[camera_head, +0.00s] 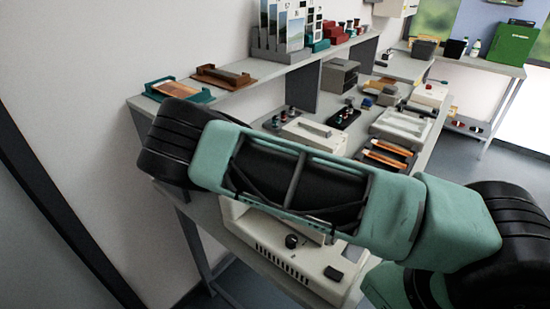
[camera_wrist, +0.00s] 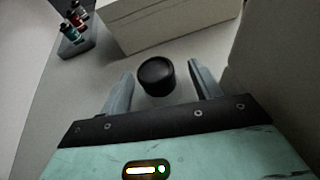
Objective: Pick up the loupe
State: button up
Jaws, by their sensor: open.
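The loupe (camera_wrist: 156,77) is a short black cylinder in the wrist view, standing on the light grey bench top. My gripper (camera_wrist: 161,85) is open, with one grey finger to the left of the loupe and the other to its right. The loupe lies between or just beyond the fingertips, with a visible gap on both sides. I cannot tell the height of the fingers above the bench. In the head view my green arm crosses the picture and hides the loupe and the gripper.
In the wrist view a pale box (camera_wrist: 165,20) stands behind the loupe, and a small rack of bottles (camera_wrist: 72,32) stands at upper left. A pale upright surface (camera_wrist: 275,60) is close on the right. In the head view a shelf (camera_head: 235,98) runs above the crowded bench.

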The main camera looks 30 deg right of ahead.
jog(key=shift+d+f, duration=0.1)
jog(key=shift+d, duration=0.25)
jog(key=c, duration=1)
jog(key=shift+c, duration=0.2)
jog(key=shift+w+r, duration=0.1)
jog(key=shift+r, duration=0.45)
jog(key=shift+w+a+r+b, duration=0.1)
jog(key=shift+w+r+b, duration=0.15)
jog(key=shift+r, duration=0.35)
jog(key=shift+w+a+r+b, duration=0.1)
jog(key=shift+r+b, duration=0.2)
jog(key=shift+r, duration=0.25)
jog(key=w+a+b, duration=0.1)
jog(key=w+a, duration=0.1)
jog(key=w, duration=0.2)
jog(key=w+a+b, duration=0.2)
jog(key=w, duration=0.3)
jog(key=w+a+b, duration=0.1)
jog(key=w, duration=0.4)
jog(key=shift+w+a+f+b, duration=0.15)
jog(key=shift+a+b, duration=0.2)
jog(key=shift+a, duration=0.05)
jog(key=shift+w+a+b, duration=0.3)
jog(key=shift+w+b, duration=0.3)
jog(key=shift+w, duration=0.15)
